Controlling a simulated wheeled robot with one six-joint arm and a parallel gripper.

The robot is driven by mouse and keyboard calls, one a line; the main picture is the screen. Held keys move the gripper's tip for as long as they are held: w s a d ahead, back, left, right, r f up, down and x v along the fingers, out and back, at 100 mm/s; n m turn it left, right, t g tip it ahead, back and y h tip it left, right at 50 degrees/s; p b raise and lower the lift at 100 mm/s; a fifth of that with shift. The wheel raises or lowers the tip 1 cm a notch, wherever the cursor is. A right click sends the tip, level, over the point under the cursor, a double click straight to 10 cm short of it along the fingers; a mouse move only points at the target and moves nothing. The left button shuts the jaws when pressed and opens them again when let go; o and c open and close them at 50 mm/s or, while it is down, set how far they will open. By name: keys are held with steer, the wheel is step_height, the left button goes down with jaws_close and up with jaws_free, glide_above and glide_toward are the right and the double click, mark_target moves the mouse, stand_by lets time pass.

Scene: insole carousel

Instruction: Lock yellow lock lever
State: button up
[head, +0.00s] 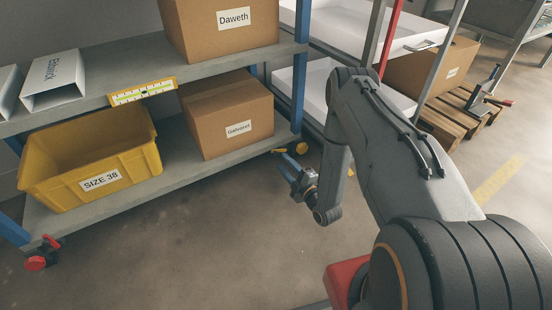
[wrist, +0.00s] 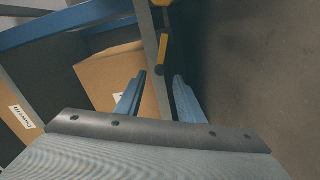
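The yellow lock lever (head: 280,151) sits low by the right end of the shelf rack, beside a yellow round part (head: 301,148). In the wrist view the yellow lever (wrist: 163,50) stands just beyond the fingertips, roughly in line with the gap between them. My gripper (head: 287,174) has blue fingers and is just below the lever in the head view. In the wrist view my gripper (wrist: 160,76) is open, with nothing clearly between its fingers. I cannot tell whether a finger touches the lever.
A red lock lever (head: 50,242) is at the rack's left corner. The lower shelf (head: 200,170) holds a yellow SIZE 38 bin (head: 134,164) and a cardboard box (head: 228,115). A wooden pallet (head: 455,130) lies at right. The floor in front of the rack is clear.

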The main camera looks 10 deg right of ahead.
mark_target(277, 156)
steer(key=b+x, duration=0.3)
steer(key=x, duration=0.3)
steer(key=shift+w+a, duration=0.1)
steer(key=shift+w, duration=0.15)
steer(key=shift+c, duration=0.5)
jaws_close()
